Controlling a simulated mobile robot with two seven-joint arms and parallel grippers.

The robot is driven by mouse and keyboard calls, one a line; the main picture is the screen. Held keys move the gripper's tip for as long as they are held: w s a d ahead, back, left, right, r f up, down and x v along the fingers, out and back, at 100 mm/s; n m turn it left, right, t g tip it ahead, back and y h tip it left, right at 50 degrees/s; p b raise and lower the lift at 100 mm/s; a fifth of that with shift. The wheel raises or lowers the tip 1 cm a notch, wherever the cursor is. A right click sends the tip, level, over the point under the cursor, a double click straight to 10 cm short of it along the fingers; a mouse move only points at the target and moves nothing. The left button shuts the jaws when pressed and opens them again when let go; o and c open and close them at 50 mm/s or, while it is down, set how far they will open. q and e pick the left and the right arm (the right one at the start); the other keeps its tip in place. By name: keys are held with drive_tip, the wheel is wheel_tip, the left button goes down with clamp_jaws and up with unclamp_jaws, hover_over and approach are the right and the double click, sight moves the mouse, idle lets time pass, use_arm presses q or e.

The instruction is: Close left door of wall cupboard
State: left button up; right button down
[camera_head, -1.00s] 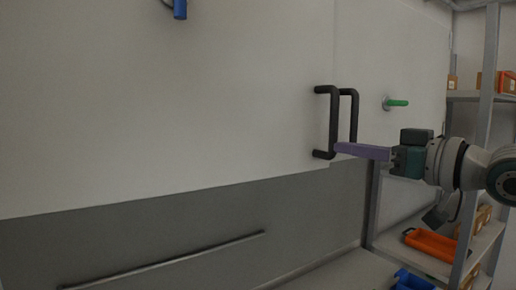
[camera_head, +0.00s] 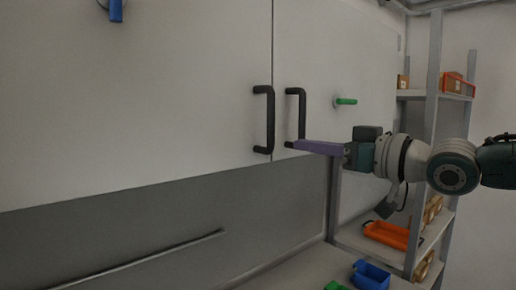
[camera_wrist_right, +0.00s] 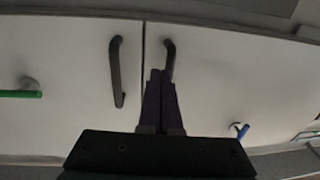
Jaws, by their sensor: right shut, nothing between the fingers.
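The left door (camera_head: 150,90) of the wall cupboard is a large white panel with a black bar handle (camera_head: 264,120) near its right edge. It looks flush with the right door (camera_head: 318,70), with a thin dark seam between them. The right door has its own black handle (camera_head: 296,115). My right gripper (camera_head: 296,145) is shut and empty, its purple fingers in front of the doors near the handles' lower ends. In the right wrist view the fingertips (camera_wrist_right: 160,76) overlap the left door's handle (camera_wrist_right: 169,58); I cannot tell whether they touch. My left gripper is out of view.
A green peg-like handle (camera_head: 345,101) is to the right and a blue one (camera_head: 115,10) at upper left. A shelf rack (camera_head: 433,95) with an orange tray (camera_head: 388,234) stands at right. A blue bin (camera_head: 371,275) is on the surface below.

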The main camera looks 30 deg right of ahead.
drive_tip(key=d+p+v, duration=0.1)
drive_tip(key=p+v, duration=0.2)
drive_tip(key=v, duration=0.7)
drive_tip(key=shift+w, duration=0.2)
drive_tip(key=s+a+f+g+h+p, duration=0.1)
drive_tip(key=s+a+f+g+p, duration=0.1)
drive_tip(key=s+a+f+g, duration=0.45)
drive_tip(key=s+a+f+g+p, duration=0.1)
drive_tip(key=s+a+f+g, duration=0.1)
drive_tip(key=s+a+f, duration=0.5)
drive_tip(key=s+a+g+h+p, duration=0.2)
drive_tip(key=s+a+g, duration=0.3)
drive_tip(key=s+a, duration=0.1)
drive_tip(key=shift+s+a+m+h, duration=0.25)
drive_tip(key=shift+s+m+h, duration=0.05)
drive_tip(key=shift+s+h, duration=0.1)
drive_tip(key=shift+f+g, duration=0.2)
drive_tip(key=shift+g, duration=0.05)
